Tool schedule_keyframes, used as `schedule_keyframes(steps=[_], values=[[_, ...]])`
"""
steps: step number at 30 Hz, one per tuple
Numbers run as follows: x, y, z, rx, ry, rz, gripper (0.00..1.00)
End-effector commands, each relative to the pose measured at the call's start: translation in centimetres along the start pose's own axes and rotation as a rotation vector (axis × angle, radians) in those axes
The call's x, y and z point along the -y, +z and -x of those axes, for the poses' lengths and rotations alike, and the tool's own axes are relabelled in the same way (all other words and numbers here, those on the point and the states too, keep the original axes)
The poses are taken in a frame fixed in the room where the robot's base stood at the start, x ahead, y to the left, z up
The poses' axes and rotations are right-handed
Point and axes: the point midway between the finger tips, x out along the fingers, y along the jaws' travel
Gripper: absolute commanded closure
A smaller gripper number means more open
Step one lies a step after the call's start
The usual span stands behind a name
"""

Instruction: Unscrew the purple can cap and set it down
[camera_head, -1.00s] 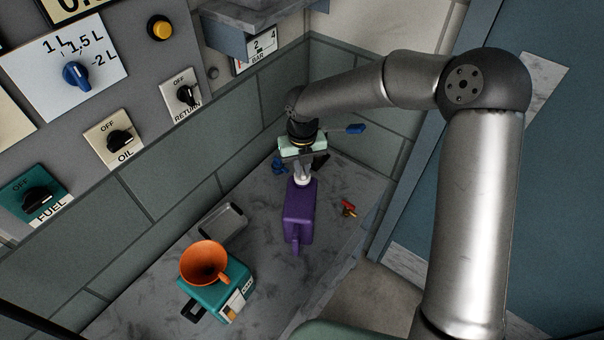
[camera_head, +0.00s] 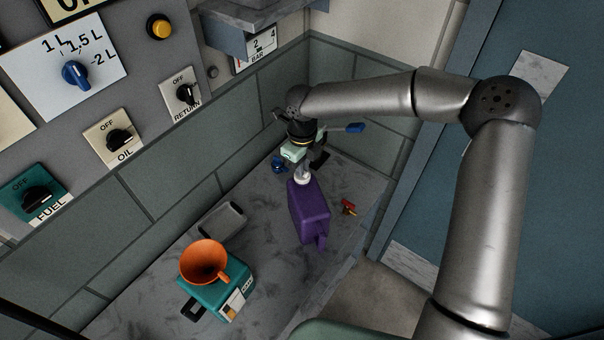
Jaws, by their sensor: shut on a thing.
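The purple can (camera_head: 311,215) stands on the grey marbled bench, its handle pointing toward the lower right. A white cap (camera_head: 303,179) shows at the can's far end. My gripper (camera_head: 304,173) points down over the cap and is shut on it. The fingers hide part of the cap, so I cannot tell how far it is turned on the neck.
A teal can (camera_head: 222,291) with an orange funnel (camera_head: 204,262) on it stands at the lower left. A small grey tray (camera_head: 222,221) lies by the tiled wall. A red valve-like piece (camera_head: 348,207) lies right of the purple can. Blue-handled parts (camera_head: 354,128) are near my wrist.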

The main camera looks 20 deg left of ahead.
Motion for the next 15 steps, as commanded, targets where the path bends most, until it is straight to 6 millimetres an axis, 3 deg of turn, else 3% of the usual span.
schedule_keyframes(steps=[6,15], values=[[-0.34,0.05,-0.27,0.0,0.012,0.112,1.0],[0.14,0.0,0.15,0.004,-0.004,0.145,1.0]])
